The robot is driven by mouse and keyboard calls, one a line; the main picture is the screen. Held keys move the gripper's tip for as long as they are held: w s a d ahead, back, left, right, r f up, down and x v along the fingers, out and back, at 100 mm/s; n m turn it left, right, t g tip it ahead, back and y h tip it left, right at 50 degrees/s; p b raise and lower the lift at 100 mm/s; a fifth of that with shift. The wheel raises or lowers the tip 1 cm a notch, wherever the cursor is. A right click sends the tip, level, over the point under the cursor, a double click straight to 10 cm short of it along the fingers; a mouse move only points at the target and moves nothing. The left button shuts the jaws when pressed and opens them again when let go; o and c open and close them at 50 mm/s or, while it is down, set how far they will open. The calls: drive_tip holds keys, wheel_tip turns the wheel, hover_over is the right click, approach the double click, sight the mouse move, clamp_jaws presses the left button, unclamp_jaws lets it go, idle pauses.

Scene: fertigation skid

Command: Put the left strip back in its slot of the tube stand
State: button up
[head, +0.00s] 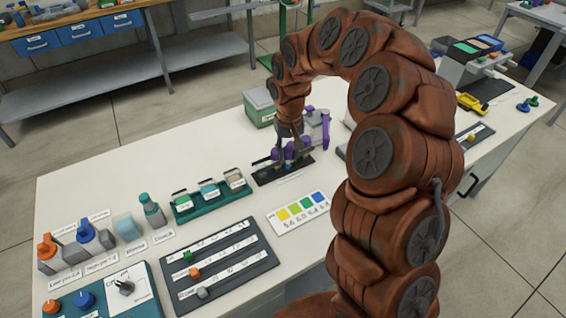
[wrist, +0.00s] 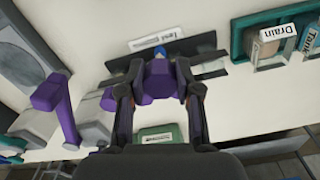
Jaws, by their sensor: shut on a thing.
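My gripper (head: 291,148) points down over the middle of the bench, above a black tray (head: 268,174). In the wrist view its fingers (wrist: 160,80) are closed around a purple piece (wrist: 158,84). A small blue tip (wrist: 160,52) shows just beyond this piece, over the black tray (wrist: 208,43). I cannot tell whether the purple piece is the left strip, or whether it touches the tray. The tray's label is partly readable. The slots of the tube stand cannot be made out, partly hidden by my gripper.
A grey device with a purple lever (wrist: 48,93) stands close beside my gripper. A green box (head: 258,108) is behind it. A colour chart (head: 298,212) lies in front. A green rack (head: 211,200) with labelled blocks is to the left. My arm covers the bench's right side.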

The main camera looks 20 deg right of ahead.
drive_tip(key=shift+r+p, duration=0.35)
drive_tip(key=shift+r, duration=2.2)
